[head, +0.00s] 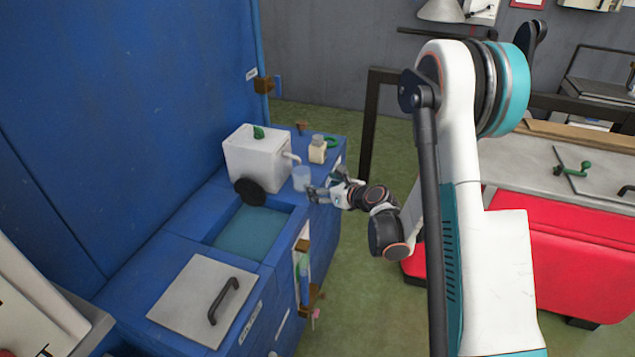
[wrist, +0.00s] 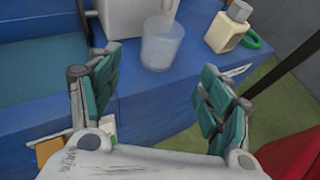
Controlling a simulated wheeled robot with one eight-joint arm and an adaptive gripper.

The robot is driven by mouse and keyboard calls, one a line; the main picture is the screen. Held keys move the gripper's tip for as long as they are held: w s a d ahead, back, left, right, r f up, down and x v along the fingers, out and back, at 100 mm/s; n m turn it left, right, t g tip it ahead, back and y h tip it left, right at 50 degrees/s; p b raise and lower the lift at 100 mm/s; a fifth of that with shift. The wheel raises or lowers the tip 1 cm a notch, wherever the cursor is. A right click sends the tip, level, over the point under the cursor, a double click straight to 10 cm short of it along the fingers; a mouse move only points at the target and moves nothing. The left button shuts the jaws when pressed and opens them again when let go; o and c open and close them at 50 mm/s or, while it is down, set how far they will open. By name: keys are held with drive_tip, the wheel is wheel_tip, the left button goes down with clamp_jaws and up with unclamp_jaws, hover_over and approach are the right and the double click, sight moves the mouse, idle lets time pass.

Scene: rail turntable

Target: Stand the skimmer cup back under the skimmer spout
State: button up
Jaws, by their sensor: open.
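The skimmer cup (head: 301,179) is a small translucent cup standing upright on the blue counter. In the wrist view the cup (wrist: 162,46) stands just beyond my fingertips. The skimmer spout (head: 291,158) sticks out of the right side of a white box (head: 256,162). The cup appears right below the spout's end, but I cannot tell whether it is exactly under it. My gripper (head: 313,190) is open and empty, low beside the cup on its right. In the wrist view its jaws (wrist: 158,75) are spread wide, with the cup ahead between their lines.
A cream bottle (head: 317,150) and a green ring (head: 331,142) stand behind the cup; the bottle (wrist: 228,30) is right of it in the wrist view. A black disc (head: 250,191) leans before the box. An open basin (head: 252,231) lies nearer. The counter's right edge is close.

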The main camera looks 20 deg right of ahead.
wheel_tip(320, 180, up, 21)
drive_tip(key=d+m+t+h, duration=0.1)
drive_tip(key=m+t+h, duration=0.3)
drive_tip(key=m, duration=0.6)
drive_tip(key=s+d+r+m+h, duration=0.45)
drive_tip(key=s+r+m, duration=0.35)
drive_tip(key=m, duration=0.4)
drive_tip(key=s+d+m+g+h, duration=0.1)
drive_tip(key=s+m+g, duration=0.2)
drive_tip(key=s+m, duration=0.7)
drive_tip(key=s+a+f+m+g+y, duration=0.2)
drive_tip(key=s+a+f+m+g, duration=0.1)
drive_tip(key=s, duration=0.6)
drive_tip(key=s+a+f+m+g+y, duration=0.2)
drive_tip(key=s+a+f+m, duration=0.3)
drive_tip(key=s, duration=0.5)
wheel_tip(320, 180, down, 3)
drive_tip(key=shift+a+r+g+y, duration=0.1)
drive_tip(key=shift+a+g+y, duration=0.25)
drive_tip(key=shift+a+g, duration=0.65)
drive_tip(key=shift+a, duration=0.15)
